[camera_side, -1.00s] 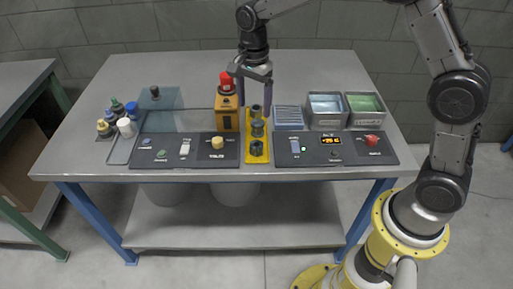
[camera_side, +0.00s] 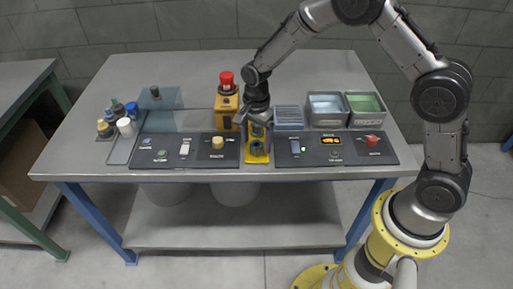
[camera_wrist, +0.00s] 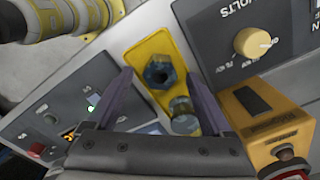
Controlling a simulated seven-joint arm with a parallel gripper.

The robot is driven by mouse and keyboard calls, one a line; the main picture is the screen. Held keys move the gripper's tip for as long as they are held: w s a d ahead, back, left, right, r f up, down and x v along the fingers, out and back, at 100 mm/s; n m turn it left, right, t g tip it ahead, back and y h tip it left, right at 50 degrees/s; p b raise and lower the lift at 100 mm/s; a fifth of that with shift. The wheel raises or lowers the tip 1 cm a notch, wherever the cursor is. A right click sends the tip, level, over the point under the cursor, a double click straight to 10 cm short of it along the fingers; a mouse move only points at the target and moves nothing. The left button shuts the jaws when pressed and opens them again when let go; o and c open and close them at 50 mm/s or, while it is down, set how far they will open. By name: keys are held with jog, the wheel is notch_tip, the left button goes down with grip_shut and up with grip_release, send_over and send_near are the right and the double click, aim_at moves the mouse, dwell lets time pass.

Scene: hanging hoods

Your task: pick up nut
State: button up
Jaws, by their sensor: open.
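A dark bluish-grey nut with a round hole (camera_wrist: 160,73) sits on the yellow holder (camera_wrist: 148,48) in the wrist view. A second, paler round metal piece (camera_wrist: 183,112) stands on the same holder, nearer my gripper's palm. My gripper (camera_wrist: 159,82) is open, with one finger on each side of the holder and the nut between the tips. I cannot tell whether the fingers touch anything.
A control panel with a beige knob (camera_side: 217,143) lies left of the holder, and another panel with a red button (camera_side: 372,140) lies right. An orange box with a red button (camera_side: 227,80) stands close behind. Grey bins (camera_side: 327,104) stand at the back right. Small bottles (camera_side: 125,127) stand at left.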

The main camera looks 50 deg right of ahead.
jog(key=shift+f, duration=0.4)
grip_shut()
